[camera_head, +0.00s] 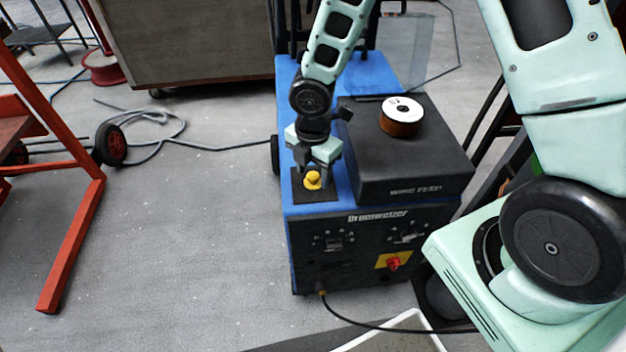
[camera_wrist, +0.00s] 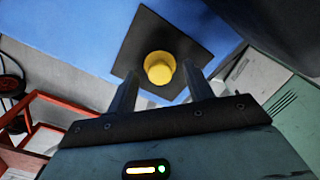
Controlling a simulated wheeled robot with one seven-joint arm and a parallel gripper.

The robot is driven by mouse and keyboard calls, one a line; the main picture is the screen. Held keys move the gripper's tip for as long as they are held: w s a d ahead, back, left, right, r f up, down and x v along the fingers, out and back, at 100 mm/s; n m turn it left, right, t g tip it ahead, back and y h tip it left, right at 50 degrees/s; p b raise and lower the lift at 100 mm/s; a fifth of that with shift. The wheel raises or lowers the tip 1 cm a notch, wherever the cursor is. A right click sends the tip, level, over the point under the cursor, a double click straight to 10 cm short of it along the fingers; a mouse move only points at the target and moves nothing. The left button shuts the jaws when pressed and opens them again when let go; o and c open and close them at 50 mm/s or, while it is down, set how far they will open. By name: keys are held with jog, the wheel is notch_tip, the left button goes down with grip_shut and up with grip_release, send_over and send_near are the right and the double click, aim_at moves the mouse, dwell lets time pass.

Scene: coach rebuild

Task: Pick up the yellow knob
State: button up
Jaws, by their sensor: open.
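The yellow knob (camera_head: 313,179) is small and round and sits on a dark square plate (camera_head: 318,195) on the blue top of the welding machine. My gripper (camera_head: 315,172) is just above the knob in the head view, pointing down. In the wrist view, the knob (camera_wrist: 159,68) shows between and slightly beyond the two open fingers (camera_wrist: 162,92). The fingers stand apart with nothing seen gripped between them. Whether they reach down beside the knob is hard to tell.
The black wire feed box (camera_head: 415,165) rises right beside the plate, with a wire spool (camera_head: 401,115) on top. The machine's front has a red switch (camera_head: 393,264). An orange frame (camera_head: 72,245) stands at left. Cables lie on the floor (camera_head: 190,245), which is otherwise mostly clear.

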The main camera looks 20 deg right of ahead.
jog(key=shift+f, duration=0.15)
jog(key=c, duration=1.1)
jog(key=shift+o, duration=0.2)
